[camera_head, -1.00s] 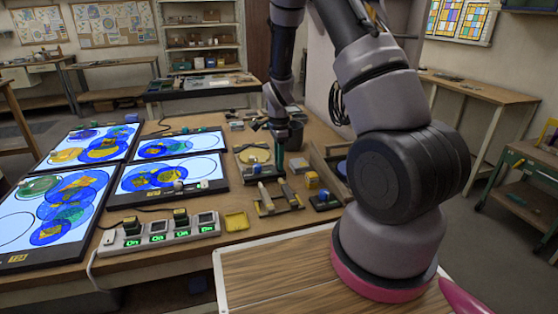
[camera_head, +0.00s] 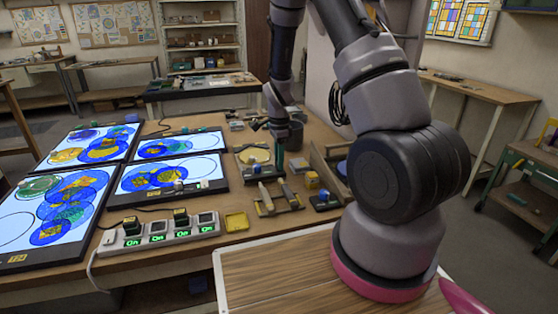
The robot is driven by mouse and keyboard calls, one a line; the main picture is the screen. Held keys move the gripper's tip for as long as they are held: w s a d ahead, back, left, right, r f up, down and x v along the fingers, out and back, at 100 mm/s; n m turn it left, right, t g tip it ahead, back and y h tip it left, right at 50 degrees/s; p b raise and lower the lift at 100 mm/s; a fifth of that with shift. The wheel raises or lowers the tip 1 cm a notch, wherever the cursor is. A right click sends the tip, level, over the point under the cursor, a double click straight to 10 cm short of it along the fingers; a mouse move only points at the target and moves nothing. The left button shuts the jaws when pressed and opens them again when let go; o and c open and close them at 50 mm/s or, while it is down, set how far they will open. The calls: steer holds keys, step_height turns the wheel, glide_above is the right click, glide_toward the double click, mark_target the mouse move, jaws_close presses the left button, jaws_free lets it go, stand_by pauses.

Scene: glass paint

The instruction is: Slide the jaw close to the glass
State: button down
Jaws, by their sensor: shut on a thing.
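My gripper (camera_head: 279,146) hangs over the right part of the worktable, at the end of the arm reaching down from above. A narrow teal upright piece (camera_head: 279,161) shows at its fingertips, and the gripper appears shut on it. Just left of it, a dark flat fixture carries a round yellow glass (camera_head: 255,155). A small blue-topped block (camera_head: 257,169) sits at the fixture's near edge. Which part is the jaw, and its gap to the glass, are too small to tell. The fingers themselves are hard to make out.
Lit panels with blue circles (camera_head: 66,209) fill the left of the worktable.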

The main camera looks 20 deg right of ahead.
steer(key=shift+w, duration=1.6)
steer(key=c, duration=0.5)
jaws_free()
steer(key=shift+s, duration=0.1)
step_height(320, 180, up, 11)
steer(key=shift+f, duration=0.1)
